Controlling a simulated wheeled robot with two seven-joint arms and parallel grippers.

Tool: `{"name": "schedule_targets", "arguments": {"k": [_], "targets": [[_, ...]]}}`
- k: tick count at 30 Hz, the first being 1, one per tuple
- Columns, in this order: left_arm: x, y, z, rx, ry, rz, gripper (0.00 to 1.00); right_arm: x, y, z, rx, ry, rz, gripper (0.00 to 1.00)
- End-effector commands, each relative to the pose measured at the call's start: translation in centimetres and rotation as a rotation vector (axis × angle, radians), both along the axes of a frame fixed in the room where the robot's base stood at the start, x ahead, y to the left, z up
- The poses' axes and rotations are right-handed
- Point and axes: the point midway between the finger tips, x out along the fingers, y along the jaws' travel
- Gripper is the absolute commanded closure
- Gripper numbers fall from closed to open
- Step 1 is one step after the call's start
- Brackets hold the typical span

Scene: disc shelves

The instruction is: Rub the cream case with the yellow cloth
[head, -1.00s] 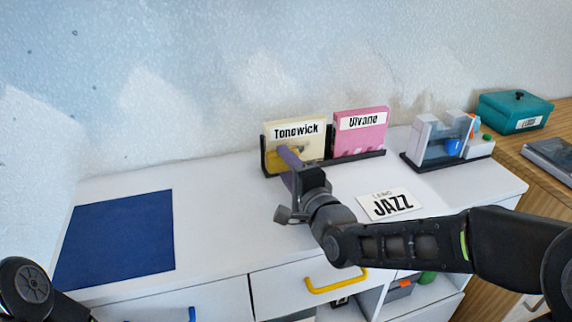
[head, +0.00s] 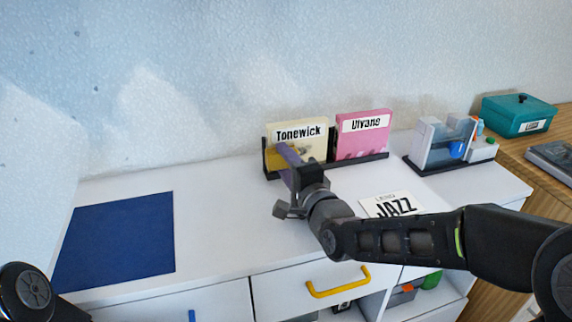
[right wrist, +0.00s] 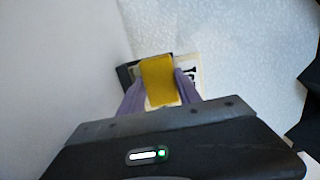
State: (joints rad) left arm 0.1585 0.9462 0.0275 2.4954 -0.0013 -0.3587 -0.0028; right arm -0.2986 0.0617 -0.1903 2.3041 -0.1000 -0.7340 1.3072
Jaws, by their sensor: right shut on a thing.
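The cream case (head: 313,148), labelled "Tonewick", stands upright in a black rack (head: 357,159) at the back of the white cabinet top. My right gripper (head: 281,148) reaches to the front of the case at its left side. In the right wrist view its purple fingers (right wrist: 160,92) are shut on the yellow cloth (right wrist: 157,80). The cloth lies over part of the case's front there; whether it touches the case is hard to tell. My left gripper is not in view.
A pink case (head: 362,135) labelled "Ulvane" stands right of the cream one. A "JAZZ" card (head: 392,204) lies in front. A clear-walled holder (head: 446,145) and a teal box (head: 517,115) stand right. A blue mat (head: 118,240) lies left, with bare white surface between.

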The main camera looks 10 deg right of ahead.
Motion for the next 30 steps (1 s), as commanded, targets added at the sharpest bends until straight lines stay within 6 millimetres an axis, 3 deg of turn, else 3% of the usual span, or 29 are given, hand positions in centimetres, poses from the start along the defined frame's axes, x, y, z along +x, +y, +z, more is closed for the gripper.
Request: {"name": "schedule_targets", "arguments": {"k": [8,19,30], "targets": [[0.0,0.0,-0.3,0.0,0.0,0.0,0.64,0.3,-0.1,0.0,0.001,-0.001,-0.001,0.92],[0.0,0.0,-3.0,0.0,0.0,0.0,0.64,0.3,-2.7,-0.2,0.001,-0.003,-0.002,0.92],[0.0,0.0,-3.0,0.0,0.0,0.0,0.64,0.3,-3.0,0.0,0.001,0.0,-0.001,0.92]]}}
